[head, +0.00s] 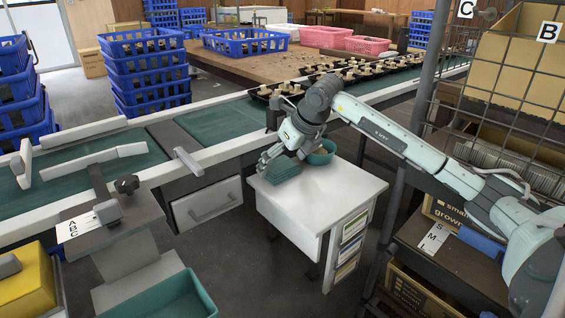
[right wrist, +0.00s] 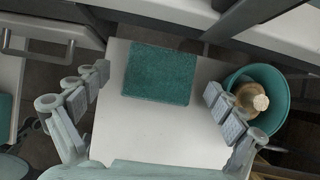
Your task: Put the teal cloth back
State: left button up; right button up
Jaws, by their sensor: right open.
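The teal cloth (head: 287,173) lies flat as a folded square on the white cabinet top (head: 318,197). In the right wrist view the cloth (right wrist: 160,74) lies near the top edge of the white surface, apart from the bowl. My right gripper (head: 267,157) is open and empty, close to the cloth and partly covering it in the head view. In the right wrist view its two fingers stand wide on either side of the cloth; the gap in height is hard to tell. My left gripper is not in view.
A teal bowl (head: 321,154) stands beside the cloth; the wrist view shows a mushroom (right wrist: 252,97) in it. The conveyor (head: 215,131) runs behind the cabinet, with mushroom trays (head: 340,78) on it. A wire-mesh rack (head: 487,77) stands at right. The cabinet's front top is clear.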

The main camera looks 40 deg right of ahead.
jog(key=v, duration=1.2)
jog(key=shift+f, duration=0.1)
